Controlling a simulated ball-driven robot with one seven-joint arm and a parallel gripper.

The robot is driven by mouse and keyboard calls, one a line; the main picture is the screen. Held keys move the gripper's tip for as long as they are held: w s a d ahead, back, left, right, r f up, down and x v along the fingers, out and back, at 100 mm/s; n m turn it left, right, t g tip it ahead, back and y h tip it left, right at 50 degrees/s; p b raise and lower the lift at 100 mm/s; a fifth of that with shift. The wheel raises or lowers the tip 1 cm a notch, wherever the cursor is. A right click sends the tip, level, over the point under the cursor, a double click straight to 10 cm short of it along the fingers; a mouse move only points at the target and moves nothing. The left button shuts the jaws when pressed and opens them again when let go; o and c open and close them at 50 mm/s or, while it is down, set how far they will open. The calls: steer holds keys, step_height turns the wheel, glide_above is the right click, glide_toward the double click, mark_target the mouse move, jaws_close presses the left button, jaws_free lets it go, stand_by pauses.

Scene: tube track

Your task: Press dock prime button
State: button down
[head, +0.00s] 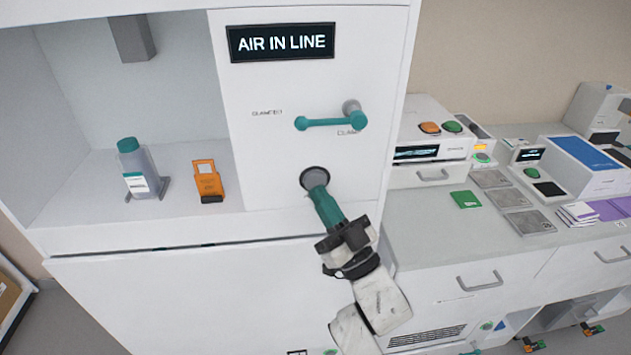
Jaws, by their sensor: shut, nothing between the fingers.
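The white cabinet panel (275,130) carries a dark display (282,42) reading "AIR IN LINE". Below its teal lever (335,121) is a dark round port (315,179), with a teal cylinder (327,208) sticking out toward me. My gripper (340,235) is shut, at the near end of this cylinder; I cannot tell whether they touch. Its fingertips are hard to make out. No button is readably labelled as dock prime. Green (452,126) and orange (429,128) round buttons sit on a white device to the right, away from my gripper.
A teal-capped bottle (137,170) and an orange item (207,180) stand in the open bay at left. The right counter (440,230) holds a green card (465,199), grey plates (505,201) and a blue-topped device (585,155). Drawer handles (480,282) protrude below.

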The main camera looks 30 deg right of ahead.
steer(key=shift+s+a+p, duration=0.1)
steer(key=shift+s+a, duration=0.15)
steer(key=shift+s, duration=0.55)
steer(key=shift+s+a+p, duration=0.1)
steer(key=shift+s+a, duration=0.2)
steer(key=shift+s, duration=0.5)
steer(key=shift+s+a+p, duration=0.1)
steer(key=shift+s+a, duration=0.15)
steer(key=shift+s, duration=0.55)
steer(key=shift+d, duration=0.1)
stand_by(0.9)
